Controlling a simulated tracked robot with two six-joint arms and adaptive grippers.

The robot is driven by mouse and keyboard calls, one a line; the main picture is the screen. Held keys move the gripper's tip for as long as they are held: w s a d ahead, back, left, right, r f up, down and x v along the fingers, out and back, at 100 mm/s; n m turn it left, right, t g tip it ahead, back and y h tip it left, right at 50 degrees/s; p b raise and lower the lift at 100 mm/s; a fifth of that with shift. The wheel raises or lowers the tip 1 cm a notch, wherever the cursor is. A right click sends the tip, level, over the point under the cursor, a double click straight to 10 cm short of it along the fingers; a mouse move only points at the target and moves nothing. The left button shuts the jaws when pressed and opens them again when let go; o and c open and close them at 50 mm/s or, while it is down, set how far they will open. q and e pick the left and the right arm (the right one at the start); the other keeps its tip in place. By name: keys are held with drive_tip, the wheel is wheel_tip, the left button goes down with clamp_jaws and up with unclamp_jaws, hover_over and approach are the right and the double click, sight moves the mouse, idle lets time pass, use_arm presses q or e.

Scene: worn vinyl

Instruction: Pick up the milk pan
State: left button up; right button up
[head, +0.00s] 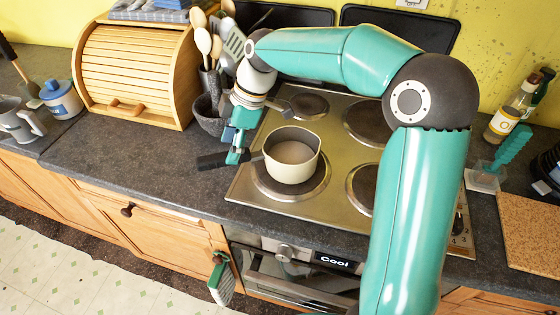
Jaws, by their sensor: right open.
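The milk pan (291,163) is cream outside with a grey inside. It stands upright on the front left hotplate of the hob, and its dark handle (212,161) points left over the worktop. My right arm reaches over the hob from the right. My right gripper (237,157) points down at the handle, just left of the pan's body, with its fingers open. It hides part of the handle; whether the fingers touch it I cannot tell. My left gripper is not in view.
The steel hob (330,205) has several hotplates. A wooden bread bin (138,75) and a dark mortar (209,118) stand left of it, with utensils behind. The worktop (130,165) left of the handle is clear. A bottle (503,122) and a cork board (530,235) are at right.

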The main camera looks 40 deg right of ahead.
drive_tip(key=x, duration=0.4)
drive_tip(key=shift+a+f+p, duration=0.1)
drive_tip(key=shift+f+p, duration=0.05)
drive_tip(key=shift+p, duration=0.2)
drive_tip(key=shift+c, duration=0.3)
clamp_jaws()
